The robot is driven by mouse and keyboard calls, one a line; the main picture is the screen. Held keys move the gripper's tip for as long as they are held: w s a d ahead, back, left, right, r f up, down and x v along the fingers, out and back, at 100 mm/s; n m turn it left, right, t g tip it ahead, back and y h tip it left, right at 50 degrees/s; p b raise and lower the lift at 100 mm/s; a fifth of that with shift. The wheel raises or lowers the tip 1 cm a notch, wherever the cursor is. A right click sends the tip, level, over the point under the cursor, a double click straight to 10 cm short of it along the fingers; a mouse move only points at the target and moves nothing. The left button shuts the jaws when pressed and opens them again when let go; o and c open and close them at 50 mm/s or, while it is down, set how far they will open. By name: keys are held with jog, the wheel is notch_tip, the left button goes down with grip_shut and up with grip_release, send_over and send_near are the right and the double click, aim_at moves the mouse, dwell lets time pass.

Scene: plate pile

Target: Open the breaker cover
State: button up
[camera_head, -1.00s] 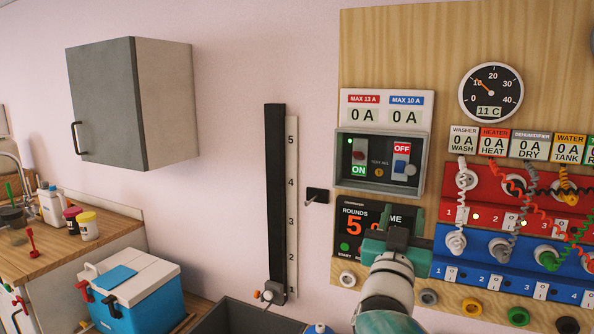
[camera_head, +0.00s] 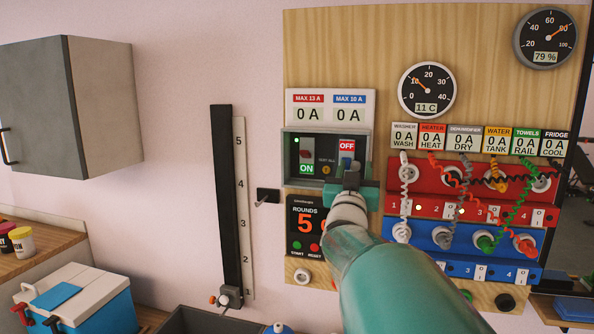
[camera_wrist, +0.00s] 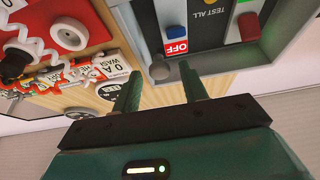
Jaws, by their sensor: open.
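A round grey knob (camera_wrist: 160,70) at the frame's corner lies between the fingertips in the picture; contact cannot be told.
Below the box is a rounds timer (camera_head: 305,222) reading 5. To the right are red (camera_head: 460,180) and blue (camera_head: 460,236) socket panels with coiled cables. A black hook plate (camera_head: 268,195) and a tall black slider (camera_head: 226,200) are to the left.

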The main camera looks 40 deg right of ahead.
jog(key=shift+c, duration=0.4)
grip_shut()
